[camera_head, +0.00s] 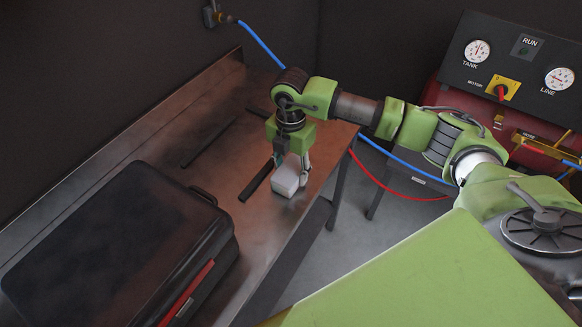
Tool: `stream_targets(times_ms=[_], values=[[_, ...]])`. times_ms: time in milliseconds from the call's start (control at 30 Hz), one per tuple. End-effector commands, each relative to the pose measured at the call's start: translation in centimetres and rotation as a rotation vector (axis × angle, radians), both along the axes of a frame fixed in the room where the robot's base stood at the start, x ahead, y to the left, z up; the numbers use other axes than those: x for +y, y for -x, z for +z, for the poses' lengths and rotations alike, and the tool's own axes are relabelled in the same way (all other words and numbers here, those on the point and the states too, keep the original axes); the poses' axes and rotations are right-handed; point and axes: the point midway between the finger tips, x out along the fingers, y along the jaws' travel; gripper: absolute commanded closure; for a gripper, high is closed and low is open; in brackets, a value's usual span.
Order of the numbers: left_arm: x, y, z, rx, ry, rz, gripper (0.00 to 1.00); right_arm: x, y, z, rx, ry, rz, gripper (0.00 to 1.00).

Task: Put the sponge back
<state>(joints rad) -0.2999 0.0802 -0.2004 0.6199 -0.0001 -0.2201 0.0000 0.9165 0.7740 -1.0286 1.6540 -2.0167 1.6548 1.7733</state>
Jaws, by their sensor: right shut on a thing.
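My right gripper (293,163) points down over the far end of the metal workbench (225,222). It is shut on a pale grey-white block, which looks like the sponge (286,181). The sponge is at or just above the bench top, close to the bench's right edge; I cannot tell whether it touches the surface. A dark bar (256,181) lies on the bench just left of the sponge. My left gripper is not in view.
A large black case (120,240) with a red strip fills the near part of the bench. Another dark bar (208,142) lies further back. A control panel (520,65) with two gauges stands at the right. Blue and red hoses hang beyond the bench.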

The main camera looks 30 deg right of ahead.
Motion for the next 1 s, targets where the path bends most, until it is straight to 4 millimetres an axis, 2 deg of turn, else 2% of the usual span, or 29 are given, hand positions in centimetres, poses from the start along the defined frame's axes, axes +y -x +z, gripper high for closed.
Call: stream_targets(times_ms=[233, 267, 300, 600, 767, 867, 1000], values=[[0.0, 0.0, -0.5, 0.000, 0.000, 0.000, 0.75, 0.0, 0.0, -0.5, 0.000, 0.000, 0.000, 0.75], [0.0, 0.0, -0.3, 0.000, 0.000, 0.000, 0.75, 0.0, 0.0, -0.3, 0.000, 0.000, -0.001, 0.50], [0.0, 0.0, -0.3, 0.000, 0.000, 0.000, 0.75, 0.0, 0.0, -0.3, 0.000, 0.000, -0.001, 0.41], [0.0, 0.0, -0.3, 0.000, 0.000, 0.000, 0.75, 0.0, 0.0, -0.3, 0.000, 0.000, -0.001, 0.41], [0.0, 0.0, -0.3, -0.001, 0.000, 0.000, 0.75, 0.0, -0.1, 0.4, -0.002, 0.000, -0.001, 0.41], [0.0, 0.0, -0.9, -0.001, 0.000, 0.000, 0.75, 0.0, -0.2, 1.9, -0.005, -0.002, -0.001, 0.41], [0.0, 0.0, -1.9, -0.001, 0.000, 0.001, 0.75, 0.0, -0.2, 5.0, -0.007, 0.000, 0.000, 0.41]])
